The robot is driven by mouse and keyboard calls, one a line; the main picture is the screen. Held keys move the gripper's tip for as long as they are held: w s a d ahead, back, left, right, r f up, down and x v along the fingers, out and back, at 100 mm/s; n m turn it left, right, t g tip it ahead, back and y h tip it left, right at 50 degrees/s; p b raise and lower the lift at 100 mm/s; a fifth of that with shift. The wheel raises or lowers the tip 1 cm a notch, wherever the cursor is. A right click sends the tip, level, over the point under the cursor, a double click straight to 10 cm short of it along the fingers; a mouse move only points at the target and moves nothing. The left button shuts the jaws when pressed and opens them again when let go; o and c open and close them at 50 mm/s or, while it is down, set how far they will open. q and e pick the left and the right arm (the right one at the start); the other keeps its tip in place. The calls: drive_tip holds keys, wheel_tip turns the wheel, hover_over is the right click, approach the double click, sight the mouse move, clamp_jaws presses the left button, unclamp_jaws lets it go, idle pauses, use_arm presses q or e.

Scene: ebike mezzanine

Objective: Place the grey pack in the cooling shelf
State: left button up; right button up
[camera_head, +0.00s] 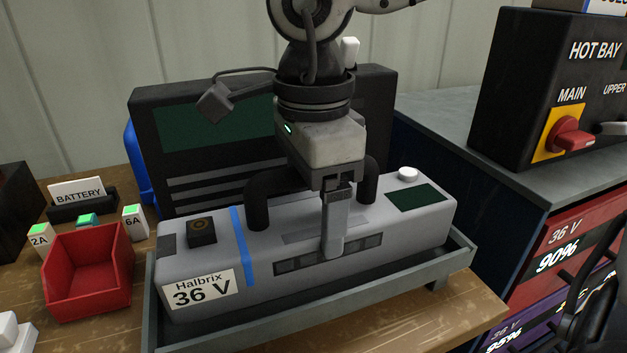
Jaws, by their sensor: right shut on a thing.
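The grey pack (400,228), labelled "Halbrix 36 V", has a blue stripe, a black handle (258,200) and a small dark green panel on top. It sits in a shallow grey tray (455,262) on the wooden bench. My right gripper (335,225) comes down from above at the middle of the pack and is shut on its handle; the gripper hides the handle's middle. The pack looks level and within the tray; I cannot tell whether it is lifted clear. I see nothing marked as the cooling shelf.
A dark unit with a green screen (200,130) stands close behind the pack. A red bin (88,270) and small fuse blocks are at left. At right are a "HOT BAY" switch box (530,80) and a rack with red (560,270) and purple packs.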

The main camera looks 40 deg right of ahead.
drive_tip(key=shift+w+f, duration=0.1)
drive_tip(key=shift+f, duration=0.45)
drive_tip(key=o, duration=1.6)
drive_tip(key=shift+f, duration=0.35)
drive_tip(key=o, duration=0.4)
drive_tip(key=shift+r, duration=0.1)
drive_tip(key=shift+r, duration=0.1)
wheel_tip(320, 180, up, 12)
drive_tip(key=shift+p, duration=0.75)
drive_tip(key=shift+s, duration=0.2)
